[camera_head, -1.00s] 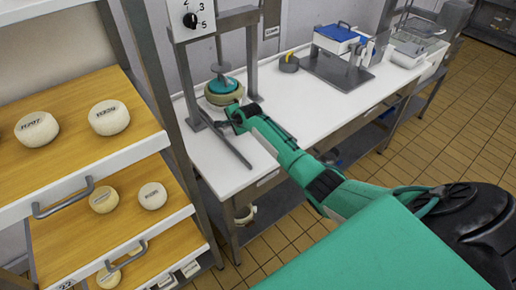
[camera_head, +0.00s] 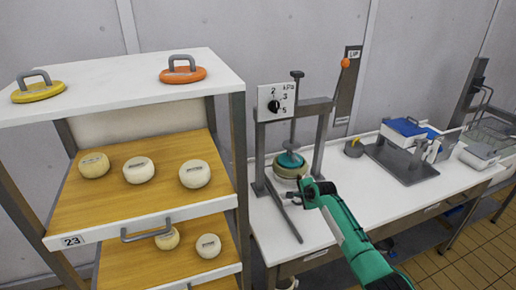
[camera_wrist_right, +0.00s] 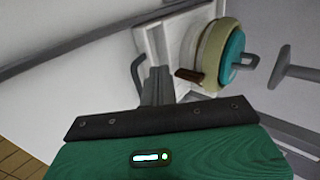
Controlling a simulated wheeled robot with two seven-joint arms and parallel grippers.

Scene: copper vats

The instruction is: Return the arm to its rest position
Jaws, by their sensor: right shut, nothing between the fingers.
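My right arm (camera_head: 350,240) is green and reaches in from the lower right in the head view. Its gripper (camera_head: 299,188) is beside the press, close to the front of the round mould with a teal lid (camera_head: 290,161). In the right wrist view, the gripper's fingers (camera_wrist_right: 158,84) look shut and hold nothing. The teal-lidded mould (camera_wrist_right: 213,52) is just beyond them there; I cannot tell whether they touch it. My left gripper is not in view.
The press frame (camera_head: 320,135) with a dial (camera_head: 277,102) stands on the white table (camera_head: 350,200). A blue-lidded device (camera_head: 405,128) is farther right. A shelf rack (camera_head: 120,75) with cheeses and two handled discs stands left. Table space right of the press is mostly clear.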

